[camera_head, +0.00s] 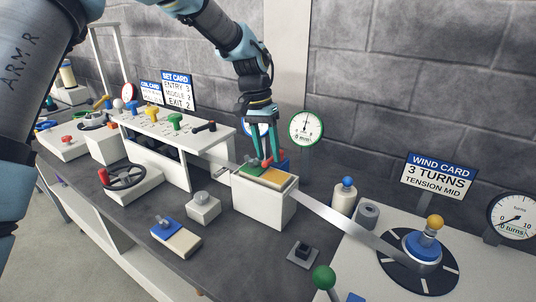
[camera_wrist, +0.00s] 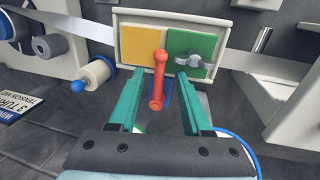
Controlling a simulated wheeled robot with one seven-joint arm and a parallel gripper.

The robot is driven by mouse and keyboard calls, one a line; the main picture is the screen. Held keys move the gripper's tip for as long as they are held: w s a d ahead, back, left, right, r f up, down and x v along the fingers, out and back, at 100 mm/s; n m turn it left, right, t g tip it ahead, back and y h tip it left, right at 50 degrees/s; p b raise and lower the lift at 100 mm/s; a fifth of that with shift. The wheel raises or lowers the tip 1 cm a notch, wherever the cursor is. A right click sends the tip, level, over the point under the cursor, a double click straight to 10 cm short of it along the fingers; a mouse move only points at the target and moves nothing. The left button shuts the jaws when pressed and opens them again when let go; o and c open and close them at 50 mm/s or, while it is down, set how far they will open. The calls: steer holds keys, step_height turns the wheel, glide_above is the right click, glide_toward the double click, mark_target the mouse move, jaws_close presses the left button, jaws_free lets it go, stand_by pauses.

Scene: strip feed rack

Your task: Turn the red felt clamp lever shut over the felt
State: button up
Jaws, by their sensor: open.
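The red clamp lever (camera_wrist: 158,80) stands between the two teal fingers of my gripper (camera_wrist: 160,103) in the wrist view, with a gap on each side. In the head view the red lever (camera_head: 268,161) shows at the tips of my gripper (camera_head: 264,158), over the white felt box (camera_head: 262,207). The fingers are open and apart from the lever. The box top has a yellow pad (camera_wrist: 139,45) and a green pad (camera_wrist: 191,50); a grey wing knob (camera_wrist: 195,64) sits on the green pad. A blue part (camera_wrist: 170,95) lies behind the lever, partly hidden.
A metal strip (camera_head: 345,224) runs from the box to the blue-topped spool (camera_head: 422,246) at right. A round gauge (camera_head: 306,128) stands behind the box. A white bottle with a blue cap (camera_head: 344,196) and a grey roll (camera_head: 367,214) stand right of it.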

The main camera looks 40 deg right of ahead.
step_height(320, 180, up, 10)
steer(key=w+b, duration=0.2)
steer(key=shift+a+f, duration=0.15)
steer(key=shift+a, duration=0.1)
stand_by(0.6)
steer(key=w+a+f+n+t, duration=0.15)
steer(key=w+a, duration=0.25)
steer(key=a, duration=0.5)
steer(key=w+a+f+n, duration=0.2)
steer(key=w+a+n, duration=0.15)
steer(key=a, duration=0.55)
steer(key=w+a+f+n+t, duration=0.1)
steer(key=w+a+f+n, duration=0.1)
steer(key=w+a, duration=0.5)
steer(key=s+a+f+n, duration=0.1)
steer(key=s+a+n, duration=0.1)
steer(key=a, duration=0.6)
steer(key=s+a+f+n+t, duration=0.1)
steer(key=s+a, duration=0.3)
steer(key=a, duration=0.4)
steer(key=s+a+f+n, duration=0.3)
steer(key=a, duration=0.5)
steer(key=shift+a+f+n, duration=0.15)
steer(key=shift+a+n, duration=0.15)
steer(key=shift+n, duration=0.1)
steer(key=shift+o, duration=0.3)
